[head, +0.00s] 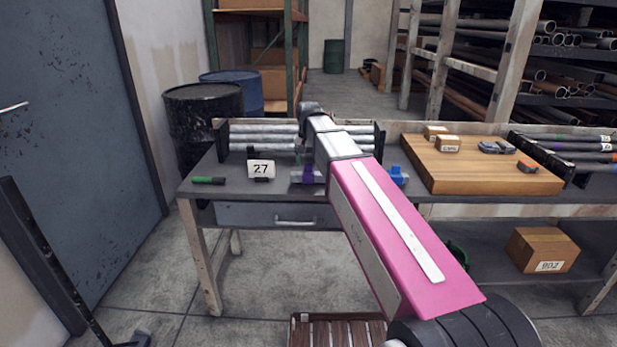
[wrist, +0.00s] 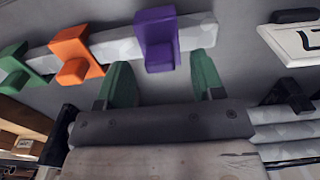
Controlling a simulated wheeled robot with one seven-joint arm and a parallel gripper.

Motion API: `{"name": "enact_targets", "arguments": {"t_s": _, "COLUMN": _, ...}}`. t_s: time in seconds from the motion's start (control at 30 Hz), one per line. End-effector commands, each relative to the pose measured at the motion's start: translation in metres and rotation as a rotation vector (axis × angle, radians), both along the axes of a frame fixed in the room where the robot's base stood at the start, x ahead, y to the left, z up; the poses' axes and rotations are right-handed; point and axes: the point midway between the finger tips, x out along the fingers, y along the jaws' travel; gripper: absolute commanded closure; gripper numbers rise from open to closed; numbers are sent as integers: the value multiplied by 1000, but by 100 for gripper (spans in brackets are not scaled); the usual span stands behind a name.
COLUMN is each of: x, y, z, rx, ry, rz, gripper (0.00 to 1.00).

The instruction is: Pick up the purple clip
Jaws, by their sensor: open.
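The purple clip (wrist: 157,40) sits on a light grey bar (wrist: 195,32) in the wrist view. It also shows at the front of the workbench in the head view (head: 307,174), just left of my arm. My gripper (wrist: 160,74) is open and empty. Its two green fingers point toward the bar, one on each side of the purple clip's line, and the clip lies beyond the gap between them. An orange clip (wrist: 77,52) and a green clip (wrist: 20,66) are on the same bar to the left. In the head view my arm hides part of the bar.
A white card marked 27 (head: 261,169) stands close to the purple clip. Racked grey pipes (head: 262,137) lie behind. A blue clip (head: 398,175) is right of my arm. A wooden board (head: 480,178) with small boxes is farther right. A green marker (head: 208,180) lies at the left.

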Motion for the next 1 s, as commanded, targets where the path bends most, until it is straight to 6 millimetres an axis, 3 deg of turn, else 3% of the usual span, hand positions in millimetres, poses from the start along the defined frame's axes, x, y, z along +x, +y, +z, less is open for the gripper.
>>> {"name": "enact_targets", "arguments": {"t_s": 0.17, "x": 0, "y": 0, "z": -21, "rx": 0, "ry": 1, "rz": 0, "gripper": 38}}
{"name": "enact_targets", "arguments": {"t_s": 0.4, "x": 0, "y": 0, "z": -24, "rx": 0, "ry": 0, "rz": 0, "gripper": 38}}
{"name": "enact_targets", "arguments": {"t_s": 0.43, "x": 0, "y": 0, "z": -24, "rx": 0, "ry": 0, "rz": 0, "gripper": 42}}
{"name": "enact_targets", "arguments": {"t_s": 0.6, "x": 0, "y": 0, "z": -24, "rx": 0, "ry": 0, "rz": 0, "gripper": 94}}
{"name": "enact_targets", "arguments": {"t_s": 1.0, "x": 0, "y": 0, "z": -20, "rx": 0, "ry": 0, "rz": 0, "gripper": 94}}
